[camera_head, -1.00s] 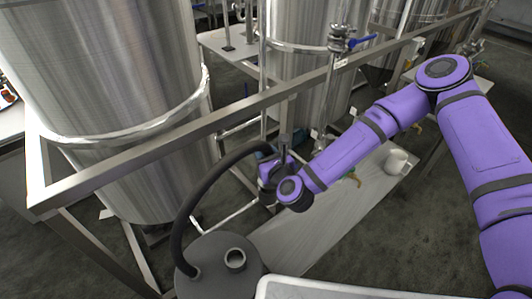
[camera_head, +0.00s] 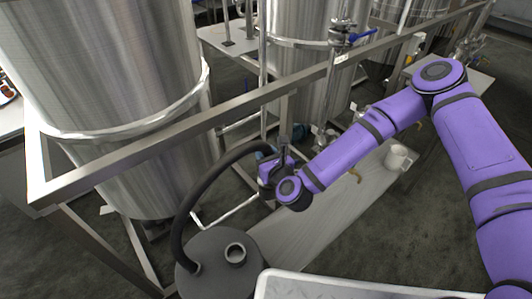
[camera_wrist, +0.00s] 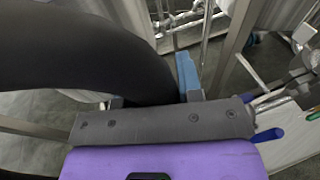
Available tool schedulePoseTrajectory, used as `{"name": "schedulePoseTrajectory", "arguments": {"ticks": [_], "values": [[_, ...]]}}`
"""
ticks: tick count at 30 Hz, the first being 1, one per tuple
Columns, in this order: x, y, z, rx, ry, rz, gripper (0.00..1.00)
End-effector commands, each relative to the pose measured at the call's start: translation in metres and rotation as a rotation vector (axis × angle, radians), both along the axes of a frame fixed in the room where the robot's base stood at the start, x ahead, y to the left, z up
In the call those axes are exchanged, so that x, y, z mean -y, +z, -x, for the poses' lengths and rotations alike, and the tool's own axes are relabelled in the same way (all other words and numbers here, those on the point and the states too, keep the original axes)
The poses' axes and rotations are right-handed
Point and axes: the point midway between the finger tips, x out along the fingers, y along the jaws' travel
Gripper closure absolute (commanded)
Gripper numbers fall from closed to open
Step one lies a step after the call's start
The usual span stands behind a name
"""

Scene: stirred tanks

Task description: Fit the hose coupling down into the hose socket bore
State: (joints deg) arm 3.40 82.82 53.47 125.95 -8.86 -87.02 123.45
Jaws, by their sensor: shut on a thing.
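My gripper (camera_head: 274,166) is shut on the end of a thick dark hose (camera_head: 205,182), above and beyond the round grey drum. In the wrist view the hose (camera_wrist: 85,50) runs in from the left and passes between the fingers (camera_wrist: 156,98). The hose coupling at its end is mostly hidden by my gripper and the hose. A blue piece (camera_wrist: 187,72) shows beside the right finger; I cannot tell whether it belongs to the coupling. The hose arches down to the drum lid (camera_head: 205,248). A short open ring on that lid, apparently the hose socket (camera_head: 235,253), stands empty, apart from my gripper.
A steel frame rail (camera_head: 190,125) runs diagonally in front of large steel tanks (camera_head: 100,70). A long grey board (camera_head: 325,205) lies below my forearm, with a white cup (camera_head: 398,157) at its far end. A pale tray (camera_head: 300,280) is at the bottom edge.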

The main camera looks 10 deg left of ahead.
Motion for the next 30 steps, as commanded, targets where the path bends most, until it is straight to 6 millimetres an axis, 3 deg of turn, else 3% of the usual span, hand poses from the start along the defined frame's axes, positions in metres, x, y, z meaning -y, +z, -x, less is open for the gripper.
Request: {"name": "schedulePoseTrajectory", "arguments": {"ticks": [10,11,14,15,25,30], "values": [[0.0,-0.007,0.0,0.001,0.0,-0.001,1.0],[0.0,-0.007,0.0,0.001,0.0,-0.001,0.62],[0.0,-0.006,0.0,0.001,0.0,-0.001,0.39],[0.0,-0.007,0.0,0.001,0.0,-0.001,0.37],[0.003,-0.007,0.004,-0.002,0.0,0.001,0.37],[0.014,-0.004,0.022,-0.004,0.002,0.0,0.37]]}}
